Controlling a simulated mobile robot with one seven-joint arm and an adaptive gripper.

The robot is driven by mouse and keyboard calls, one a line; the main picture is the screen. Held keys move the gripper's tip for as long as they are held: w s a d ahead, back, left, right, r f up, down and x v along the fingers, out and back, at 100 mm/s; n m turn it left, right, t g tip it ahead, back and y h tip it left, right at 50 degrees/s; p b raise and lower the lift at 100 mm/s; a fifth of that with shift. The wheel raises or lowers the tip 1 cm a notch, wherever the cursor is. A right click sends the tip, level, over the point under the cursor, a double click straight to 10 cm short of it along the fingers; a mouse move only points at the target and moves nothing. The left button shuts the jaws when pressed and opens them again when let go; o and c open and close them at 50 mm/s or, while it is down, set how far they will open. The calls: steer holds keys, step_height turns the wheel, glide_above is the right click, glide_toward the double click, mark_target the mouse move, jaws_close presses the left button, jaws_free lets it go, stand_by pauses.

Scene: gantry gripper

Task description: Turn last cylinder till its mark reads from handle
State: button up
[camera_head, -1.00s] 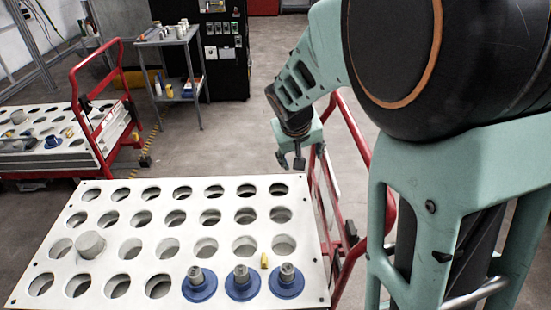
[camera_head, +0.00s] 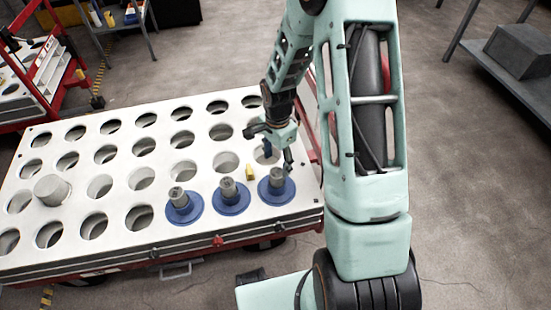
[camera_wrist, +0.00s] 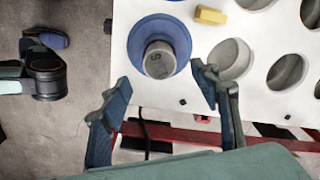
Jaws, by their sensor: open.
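Three blue-flanged grey cylinders stand in the front row of the white perforated cart top: left (camera_head: 184,203), middle (camera_head: 230,193) and right (camera_head: 277,184). The right one sits nearest the cart's right end. My gripper (camera_head: 270,151) is open above and just behind the right cylinder. In the wrist view a blue-flanged cylinder (camera_wrist: 159,60) with a dark mark on its grey top lies just ahead of my open fingers (camera_wrist: 161,80), apart from them. The mark is too small to read. The cart's red handle is mostly hidden behind my arm.
A small yellow block (camera_head: 250,172) lies on the white cart top (camera_head: 75,102) near the cylinders. A loose grey cylinder (camera_head: 52,190) tilts in a left hole. A red frame bar (camera_wrist: 185,138) runs along the cart edge. Another cart and grey tables stand farther off.

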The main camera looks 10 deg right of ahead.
mark_target(277, 172)
step_height(277, 172, down, 9)
steer(key=shift+r+b, duration=0.1)
steer(key=shift+b, duration=0.95)
jaws_close()
steer(key=shift+r, duration=0.15)
steer(key=shift+m+b, duration=0.45)
steer(key=shift+m, duration=1.05)
